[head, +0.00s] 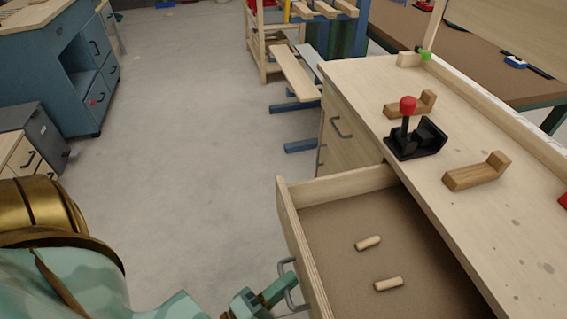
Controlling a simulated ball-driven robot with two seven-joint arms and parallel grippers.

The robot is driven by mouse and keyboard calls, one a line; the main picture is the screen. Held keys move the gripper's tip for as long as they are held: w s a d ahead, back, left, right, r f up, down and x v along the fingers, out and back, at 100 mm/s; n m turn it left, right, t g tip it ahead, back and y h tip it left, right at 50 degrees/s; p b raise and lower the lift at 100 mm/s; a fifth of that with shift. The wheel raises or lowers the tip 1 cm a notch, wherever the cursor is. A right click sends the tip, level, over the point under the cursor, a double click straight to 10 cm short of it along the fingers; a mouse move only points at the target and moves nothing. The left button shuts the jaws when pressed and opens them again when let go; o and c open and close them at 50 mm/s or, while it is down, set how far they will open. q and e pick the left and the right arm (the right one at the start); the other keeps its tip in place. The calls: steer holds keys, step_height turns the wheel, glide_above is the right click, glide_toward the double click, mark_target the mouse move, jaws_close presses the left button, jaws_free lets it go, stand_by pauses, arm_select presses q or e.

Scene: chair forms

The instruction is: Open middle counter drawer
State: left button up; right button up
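A wooden counter drawer (291,231) is pulled well out from the counter (450,160). Its brown floor shows, with two short wooden dowels (369,242) lying in it. A grey bar handle (288,277) is on the drawer's front, low in the view. My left gripper (272,292), teal, is at this handle at the bottom edge. Its fingers overlap the handle in the picture; whether they are closed on it is hidden. My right gripper is not in view.
On the counter top are a black tool with a red knob (408,104) and wooden L-shaped pieces (478,172). Closed fronts with handles (341,127) lie beyond the drawer. The grey floor (200,150) to the left is clear. Blue cabinets (85,80) stand far left.

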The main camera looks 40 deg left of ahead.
arm_select(q)
steer(key=v, duration=1.6)
steer(key=shift+s+f+p, duration=0.15)
steer(key=shift+f+p, duration=0.05)
steer(key=shift+p, duration=0.25)
